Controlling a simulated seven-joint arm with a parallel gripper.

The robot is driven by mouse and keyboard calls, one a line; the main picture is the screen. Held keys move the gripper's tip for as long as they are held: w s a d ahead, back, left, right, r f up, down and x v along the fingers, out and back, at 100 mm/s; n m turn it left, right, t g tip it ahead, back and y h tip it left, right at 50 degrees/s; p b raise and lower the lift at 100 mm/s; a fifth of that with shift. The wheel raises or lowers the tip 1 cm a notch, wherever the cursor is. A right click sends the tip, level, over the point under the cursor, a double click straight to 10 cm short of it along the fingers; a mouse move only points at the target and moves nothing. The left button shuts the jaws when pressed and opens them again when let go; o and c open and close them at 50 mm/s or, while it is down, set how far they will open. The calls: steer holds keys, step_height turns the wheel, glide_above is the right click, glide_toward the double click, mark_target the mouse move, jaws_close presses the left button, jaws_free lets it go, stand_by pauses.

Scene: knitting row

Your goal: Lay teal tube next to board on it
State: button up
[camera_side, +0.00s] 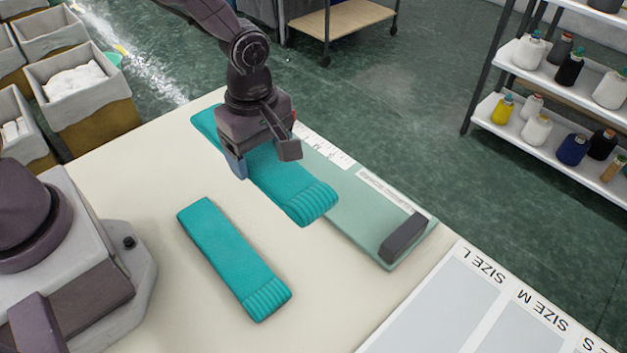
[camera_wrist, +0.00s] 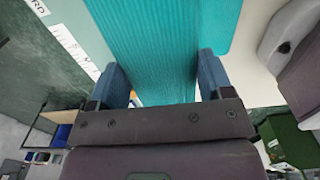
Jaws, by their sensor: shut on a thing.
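My gripper (camera_side: 264,165) is shut across the middle of a ribbed teal tube (camera_side: 306,202), with one finger on each side. The wrist view also shows the gripper (camera_wrist: 162,82) and the held tube (camera_wrist: 150,45) between the blue fingers. The held tube appears raised and overlaps the left part of the pale green board (camera_side: 365,215) in the side view. Its exact height is hard to tell. The board carries a white ruler strip (camera_side: 322,145) and a dark block (camera_side: 403,237) at its near end. A second teal tube (camera_side: 232,258) lies flat on the table, left of the board.
A sheet with SIZE L, M and S panels (camera_side: 455,310) lies at the table's near right. The cream table (camera_side: 335,285) is bare between the second tube and that sheet. Bins (camera_side: 85,95) and a shelf of yarn cones (camera_side: 535,115) stand beyond the table.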

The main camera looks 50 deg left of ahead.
steer(key=w+d+f, duration=0.2)
steer(key=w+f, duration=0.2)
steer(key=w, duration=0.4)
glide_above(337, 179)
steer(key=s+d, duration=0.2)
steer(key=s, duration=0.1)
steer(key=f, duration=0.5)
steer(key=shift+w+a, duration=0.2)
steer(key=shift+w, duration=0.05)
steer(key=shift+w+f, duration=0.25)
steer(key=shift+f, duration=1.55)
steer(key=shift+f, duration=0.1)
steer(key=o, duration=0.9)
